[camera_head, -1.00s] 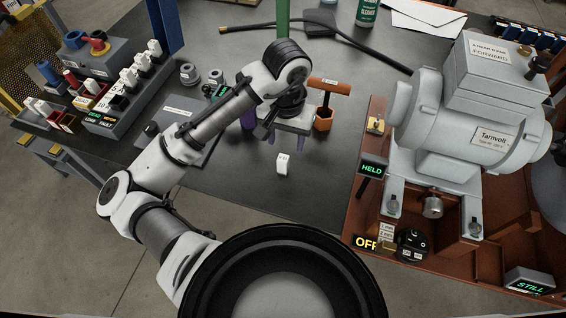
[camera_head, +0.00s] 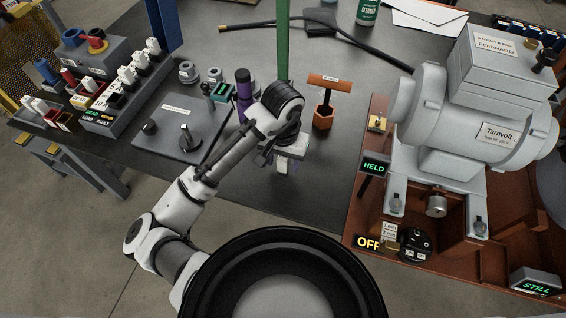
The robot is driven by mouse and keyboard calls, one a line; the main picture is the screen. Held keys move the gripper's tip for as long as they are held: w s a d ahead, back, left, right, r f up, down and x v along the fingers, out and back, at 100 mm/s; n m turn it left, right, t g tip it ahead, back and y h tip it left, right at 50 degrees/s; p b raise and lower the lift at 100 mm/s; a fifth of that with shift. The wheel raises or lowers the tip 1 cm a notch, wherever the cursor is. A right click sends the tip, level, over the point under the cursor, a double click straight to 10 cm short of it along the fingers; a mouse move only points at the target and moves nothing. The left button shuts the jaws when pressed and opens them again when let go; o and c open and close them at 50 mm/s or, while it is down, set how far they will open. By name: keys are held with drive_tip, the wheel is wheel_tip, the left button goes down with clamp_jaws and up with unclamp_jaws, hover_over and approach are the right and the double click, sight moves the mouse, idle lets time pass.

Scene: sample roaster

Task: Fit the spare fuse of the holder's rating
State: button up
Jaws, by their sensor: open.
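A small white fuse-like block (camera_head: 281,166) is at the bench's middle, directly under my gripper (camera_head: 285,160). My gripper is open and points down over it. The fingers are small and partly hidden by the hand, so I cannot tell whether they touch the block. A grey fuse board (camera_head: 120,105) at the left carries a row of white fuse carriers (camera_head: 127,77) and lit labels reading DEAD and MOTOR. Beside it, a sectioned tray (camera_head: 38,118) holds white and coloured pieces. Any rating marks are too small to read.
A green post (camera_head: 283,45) rises behind. The Tarnvolt motor (camera_head: 475,125) fills the right. Bare bench (camera_head: 330,165) lies right of my gripper.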

clamp_jaws()
drive_tip(key=shift+r, duration=0.1)
